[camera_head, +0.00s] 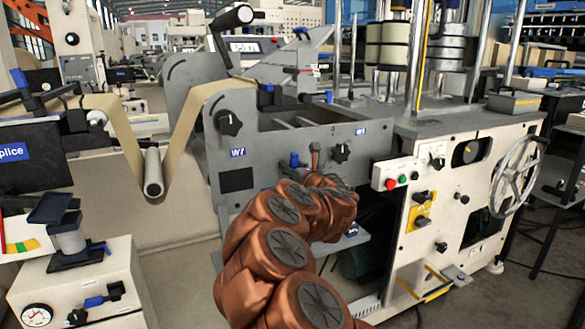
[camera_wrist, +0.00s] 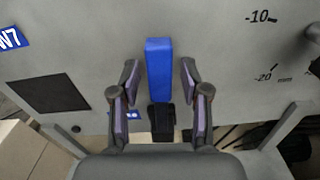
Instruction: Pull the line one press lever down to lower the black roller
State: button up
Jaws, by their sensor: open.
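The lever's blue handle (camera_wrist: 159,68) stands upright on the grey panel in the wrist view, with a black lower part (camera_wrist: 162,120) below it. My gripper (camera_wrist: 160,76) is open, one finger on each side of the handle, with visible gaps and no clear contact. In the head view a blue handle (camera_head: 294,160) shows on the grey machine front just beyond my copper arm. The arm hides most of my gripper there. I cannot pick out the black roller with certainty.
A W7 label (camera_head: 237,152) and a dark square (camera_head: 236,180) are left of the handle. A black knob (camera_head: 341,152) is to its right. The white control cabinet (camera_head: 450,215) with a handwheel (camera_head: 517,177) stands further right. A brown web (camera_head: 125,115) runs at left.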

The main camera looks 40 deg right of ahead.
grip_shut()
dwell(0.6)
